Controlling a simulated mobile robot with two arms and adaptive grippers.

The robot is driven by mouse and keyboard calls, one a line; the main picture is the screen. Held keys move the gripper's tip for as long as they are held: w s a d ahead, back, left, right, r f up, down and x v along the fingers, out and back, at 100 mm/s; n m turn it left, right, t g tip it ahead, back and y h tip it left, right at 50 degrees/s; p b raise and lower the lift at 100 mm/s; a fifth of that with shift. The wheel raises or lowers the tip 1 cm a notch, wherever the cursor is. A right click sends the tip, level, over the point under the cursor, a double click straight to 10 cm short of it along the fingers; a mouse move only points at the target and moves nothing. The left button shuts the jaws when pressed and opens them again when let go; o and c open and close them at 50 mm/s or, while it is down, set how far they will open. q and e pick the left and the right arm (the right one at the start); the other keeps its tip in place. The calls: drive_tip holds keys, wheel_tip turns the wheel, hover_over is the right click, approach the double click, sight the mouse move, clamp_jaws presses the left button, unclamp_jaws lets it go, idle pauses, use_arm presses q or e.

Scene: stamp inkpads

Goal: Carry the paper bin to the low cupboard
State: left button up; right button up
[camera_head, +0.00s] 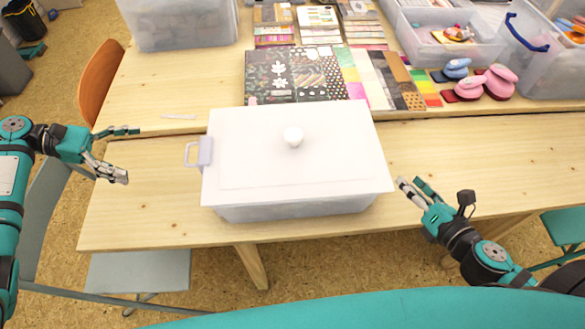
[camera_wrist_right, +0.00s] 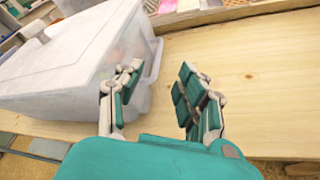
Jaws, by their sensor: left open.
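A large translucent white bin (camera_head: 295,208) with a flat white lid and round knob stands on the near wooden table; I take it for the paper bin. A pale handle (camera_head: 199,152) sticks out on its left side. My left gripper (camera_head: 132,154) is open and empty, left of the handle and apart from it. My right gripper (camera_head: 411,182) is at the bin's right front corner. I cannot make out a low cupboard.
Patterned papers (camera_head: 295,75) lie behind the bin, with pink and blue punches (camera_head: 485,84) to the right. Clear boxes (camera_head: 185,22) stand at the back. A grey chair (camera_head: 140,271) is at the front left. The table right of the bin is bare.

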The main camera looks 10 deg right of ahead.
use_arm(q)
drive_tip(key=x, duration=1.5)
drive_tip(key=shift+d+f, duration=0.1)
drive_tip(key=shift+d, duration=0.15)
use_arm(e)
drive_tip(key=x, duration=1.5)
drive_tip(key=shift+w, duration=0.2)
use_arm(q)
drive_tip(key=shift+c, duration=0.3)
use_arm(e)
drive_tip(key=shift+c, duration=0.3)
use_arm(q)
drive_tip(key=c, duration=0.7)
use_arm(e)
drive_tip(key=c, duration=0.7)
use_arm(q)
drive_tip(key=c, duration=1)
use_arm(e)
clamp_jaws()
use_arm(q)
drive_tip(key=shift+w+r, duration=0.25)
drive_tip(key=shift+r, duration=0.05)
use_arm(e)
drive_tip(key=shift+w+r, duration=0.15)
drive_tip(key=shift+r, duration=0.15)
